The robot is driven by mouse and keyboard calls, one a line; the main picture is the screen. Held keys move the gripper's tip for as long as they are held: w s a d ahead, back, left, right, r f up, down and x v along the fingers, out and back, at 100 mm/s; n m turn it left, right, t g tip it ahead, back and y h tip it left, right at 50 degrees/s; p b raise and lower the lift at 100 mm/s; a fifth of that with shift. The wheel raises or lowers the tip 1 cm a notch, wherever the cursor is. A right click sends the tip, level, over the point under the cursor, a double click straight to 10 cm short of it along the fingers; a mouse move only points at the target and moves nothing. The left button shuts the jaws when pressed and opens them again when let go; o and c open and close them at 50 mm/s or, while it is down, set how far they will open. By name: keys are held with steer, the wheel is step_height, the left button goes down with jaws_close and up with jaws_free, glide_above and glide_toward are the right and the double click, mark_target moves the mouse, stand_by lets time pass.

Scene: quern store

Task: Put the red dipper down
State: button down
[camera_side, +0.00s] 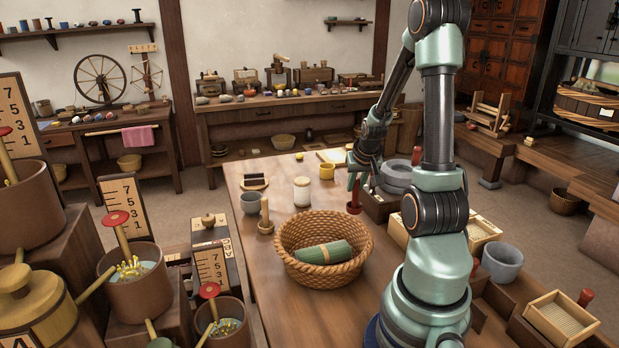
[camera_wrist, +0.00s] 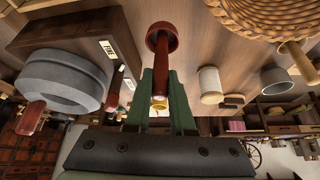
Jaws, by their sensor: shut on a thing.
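The red dipper (camera_side: 354,197) hangs roughly upright in my gripper (camera_side: 357,178), its wide round end downward, over the table (camera_side: 335,270) behind the wicker basket. In the wrist view my gripper's green fingers (camera_wrist: 167,98) are shut on the dipper's handle, and its red round end (camera_wrist: 162,38) shows beyond the fingertips. I cannot tell whether the round end touches the tabletop. The fingers hide part of the handle.
The wicker basket (camera_side: 285,268) holds a green rolled bundle (camera_side: 322,256). A stone quern (camera_side: 397,178) stands close on the right.

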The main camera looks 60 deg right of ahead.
mark_target(357, 195)
steer(key=shift+f, duration=2.3)
steer(key=shift+f, duration=0.15)
steer(key=c, duration=0.8)
jaws_free()
steer(key=shift+o, duration=0.2)
